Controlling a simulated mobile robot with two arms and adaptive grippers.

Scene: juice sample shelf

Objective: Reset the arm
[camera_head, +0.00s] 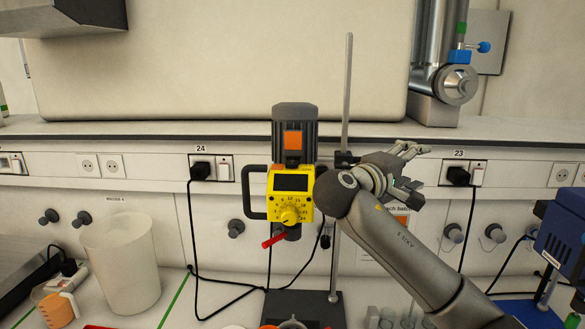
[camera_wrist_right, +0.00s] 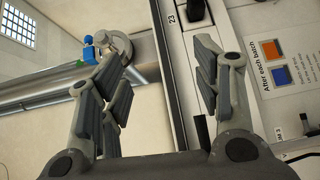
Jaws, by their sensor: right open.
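My right arm (camera_head: 395,240) comes in from the lower right of the head view and reaches up toward the wall. My right gripper (camera_head: 408,165) is open and empty, raised in front of the wall panel between sockets 24 and 23. It also shows open in the right wrist view (camera_wrist_right: 160,85), with nothing between its fingers. My left gripper is not in view.
A yellow and black stirrer (camera_head: 291,182) on a stand with a metal rod (camera_head: 347,90) is close left of my right gripper. A white bucket (camera_head: 121,265) and an orange cup (camera_head: 57,310) stand left. A blue device (camera_head: 562,235) is at right.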

